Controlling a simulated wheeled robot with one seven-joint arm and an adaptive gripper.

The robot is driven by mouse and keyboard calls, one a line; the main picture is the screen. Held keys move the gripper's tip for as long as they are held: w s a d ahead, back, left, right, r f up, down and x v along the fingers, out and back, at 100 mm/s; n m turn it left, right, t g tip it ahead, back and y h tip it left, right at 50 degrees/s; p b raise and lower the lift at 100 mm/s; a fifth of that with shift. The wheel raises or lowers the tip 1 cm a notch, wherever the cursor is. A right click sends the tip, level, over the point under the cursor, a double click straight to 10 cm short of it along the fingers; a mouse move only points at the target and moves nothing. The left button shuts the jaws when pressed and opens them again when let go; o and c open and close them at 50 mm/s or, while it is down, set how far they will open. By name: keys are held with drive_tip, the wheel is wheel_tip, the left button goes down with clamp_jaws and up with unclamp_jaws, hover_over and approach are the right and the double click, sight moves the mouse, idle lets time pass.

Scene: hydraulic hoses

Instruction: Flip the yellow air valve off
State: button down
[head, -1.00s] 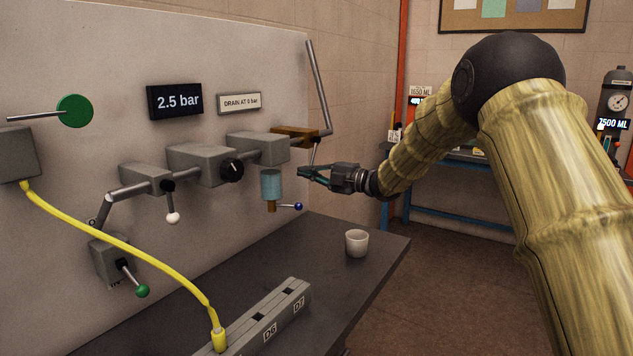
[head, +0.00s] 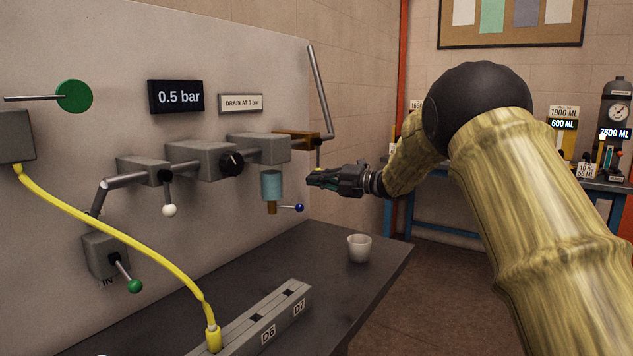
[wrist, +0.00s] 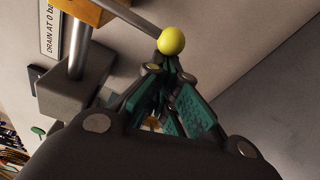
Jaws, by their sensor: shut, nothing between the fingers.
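The yellow air valve is a brass-coloured block (head: 297,138) on the pipe at the panel's right side; it also shows at the top of the wrist view (wrist: 85,11). Its thin lever (wrist: 133,15) ends in a yellow ball (wrist: 171,41). In the head view the lever hangs down and the ball is mostly lost against my fingers. My gripper (head: 312,180) is shut and empty. In the wrist view its fingertips (wrist: 167,66) are right at the ball, overlapping its lower edge; whether they touch cannot be told.
A display (head: 176,97) reads 0.5 bar, beside a "DRAIN AT 0 bar" sign (head: 241,103). A blue bowl (head: 271,186) with a blue-knobbed drain lever (head: 298,208) hangs close below left of my gripper. A white cup (head: 359,248) stands on the dark table (head: 330,290).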

idle(0.3)
drive_tip(key=s+d+b, duration=0.1)
drive_tip(key=s+d, duration=0.4)
drive_tip(key=s, duration=0.2)
drive_tip(key=shift+s+d+f+b, duration=0.2)
drive_tip(key=shift+s+d+b, duration=0.1)
idle(0.4)
